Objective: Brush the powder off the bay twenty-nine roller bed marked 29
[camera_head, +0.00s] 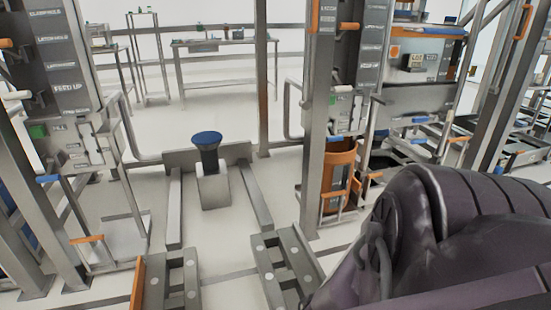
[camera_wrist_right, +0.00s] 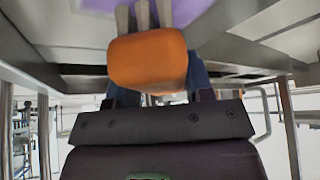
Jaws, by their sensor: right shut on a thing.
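My right gripper (camera_wrist_right: 152,92) is shut on an orange handle (camera_wrist_right: 148,60) in the right wrist view, with dark blue fingers on either side of it. Grey prongs run up from the handle to a purple piece (camera_wrist_right: 206,10), cut off by the top edge; it looks like the head of a brush. In the head view my right arm fills the lower right, and its gripper is hidden. My left gripper is not in view. No marking 29 is legible and no powder can be made out for sure.
Two grey rails with round studs (camera_head: 284,265) lie at the bottom of the head view. Beyond stands a pale box (camera_head: 213,188) with a blue-topped black piece (camera_head: 207,144). Posts rise left and right (camera_head: 318,180). An orange bin (camera_head: 339,165) stands beside the right post. A table (camera_head: 225,43) is behind.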

